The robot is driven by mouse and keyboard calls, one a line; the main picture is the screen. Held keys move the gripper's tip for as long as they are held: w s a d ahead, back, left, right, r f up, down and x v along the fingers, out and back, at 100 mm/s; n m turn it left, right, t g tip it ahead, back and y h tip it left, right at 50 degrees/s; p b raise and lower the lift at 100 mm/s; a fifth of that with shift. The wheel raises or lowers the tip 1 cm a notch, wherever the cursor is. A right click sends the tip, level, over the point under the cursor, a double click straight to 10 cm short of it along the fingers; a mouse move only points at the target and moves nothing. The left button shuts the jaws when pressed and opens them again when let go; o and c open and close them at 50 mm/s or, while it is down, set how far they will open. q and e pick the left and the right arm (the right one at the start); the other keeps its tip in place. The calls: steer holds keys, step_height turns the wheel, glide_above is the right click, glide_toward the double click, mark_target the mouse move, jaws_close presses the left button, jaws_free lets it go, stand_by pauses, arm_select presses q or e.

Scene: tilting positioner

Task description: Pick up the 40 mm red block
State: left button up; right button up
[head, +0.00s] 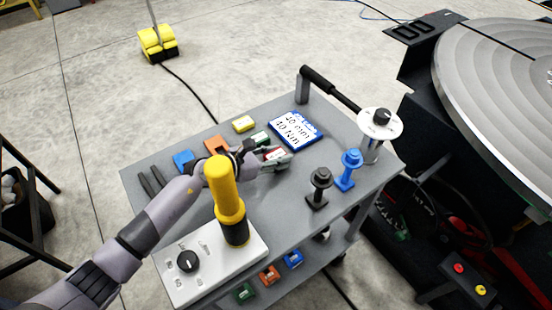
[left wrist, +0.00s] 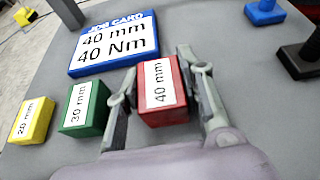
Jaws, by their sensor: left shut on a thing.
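The red block (left wrist: 162,95), labelled 40 mm, is between the two fingers of my left gripper (left wrist: 165,85) in the left wrist view. In the head view the left gripper (head: 274,160) covers much of the red block (head: 274,154). The gripper is shut on the block, low over the grey cart top (head: 335,125). I cannot tell whether the block touches the surface. A green 30 mm block (left wrist: 86,110) stands just left of the gripper, and a yellow 20 mm block (left wrist: 32,121) is farther left. My right gripper is not in view.
A blue-framed job card (head: 296,130) reading 40 mm, 40 Nm lies behind the gripper. Orange (head: 216,144) and blue (head: 183,160) blocks lie to the left. A tall yellow-handled tool (head: 226,190) stands in front. Black (head: 319,184) and blue (head: 348,168) posts stand to the right.

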arm_select(q)
jaws_close()
steer(key=shift+w+r, duration=0.1)
steer(key=shift+r, duration=0.05)
